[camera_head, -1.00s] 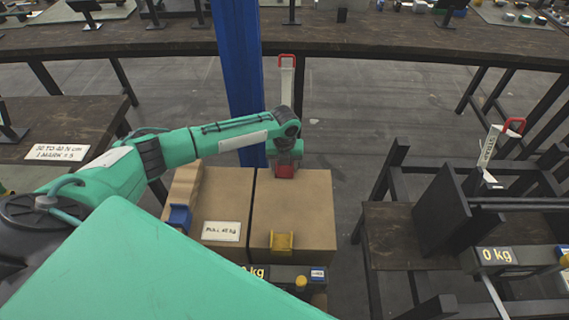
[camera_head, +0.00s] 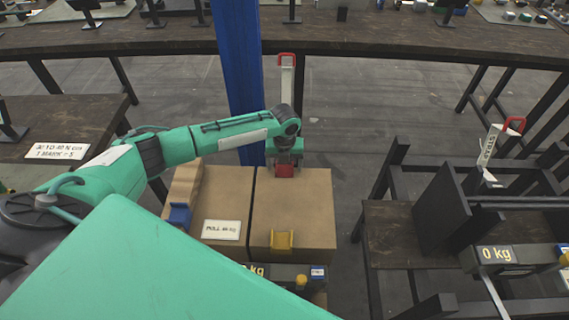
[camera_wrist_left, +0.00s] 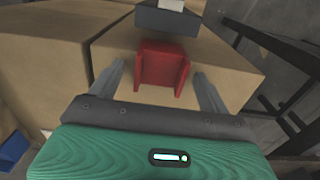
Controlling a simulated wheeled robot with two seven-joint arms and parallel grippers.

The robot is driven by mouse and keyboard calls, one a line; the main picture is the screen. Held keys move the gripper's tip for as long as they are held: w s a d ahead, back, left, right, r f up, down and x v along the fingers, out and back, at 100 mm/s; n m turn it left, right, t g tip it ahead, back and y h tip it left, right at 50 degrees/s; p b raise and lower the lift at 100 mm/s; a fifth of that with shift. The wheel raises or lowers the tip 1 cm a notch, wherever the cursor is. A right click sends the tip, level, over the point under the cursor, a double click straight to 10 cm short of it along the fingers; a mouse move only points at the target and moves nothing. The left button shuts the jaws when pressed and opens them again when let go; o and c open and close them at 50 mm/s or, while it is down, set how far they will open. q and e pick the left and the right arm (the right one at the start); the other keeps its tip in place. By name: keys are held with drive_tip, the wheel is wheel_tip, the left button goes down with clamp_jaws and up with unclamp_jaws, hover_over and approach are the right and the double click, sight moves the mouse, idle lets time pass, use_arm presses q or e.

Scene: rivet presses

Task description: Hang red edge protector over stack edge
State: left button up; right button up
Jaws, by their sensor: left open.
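The red edge protector (camera_head: 285,170) sits at the far edge of the right cardboard box (camera_head: 315,205) of the stack. In the left wrist view the red protector (camera_wrist_left: 162,70) is an angled piece lying against the box edge, between my gripper's fingers. My left gripper (camera_head: 285,158) is over that far edge. Its two grey fingers (camera_wrist_left: 160,85) are spread, with a gap on each side of the protector. A yellow protector (camera_head: 282,241) hangs on the near edge of the same box, and a blue one (camera_head: 180,217) is on the left side. My right gripper does not show.
A blue post (camera_head: 240,80) stands just behind the stack. A left box (camera_head: 228,185) carries a pull label (camera_head: 221,229). A dark wooden stand with a scale (camera_head: 508,255) is at the right. Bare floor lies between the stack and the back table (camera_head: 400,42).

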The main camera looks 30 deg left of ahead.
use_arm(q)
wheel_tip(320, 180, up, 14)
drive_tip(key=shift+f, duration=0.2)
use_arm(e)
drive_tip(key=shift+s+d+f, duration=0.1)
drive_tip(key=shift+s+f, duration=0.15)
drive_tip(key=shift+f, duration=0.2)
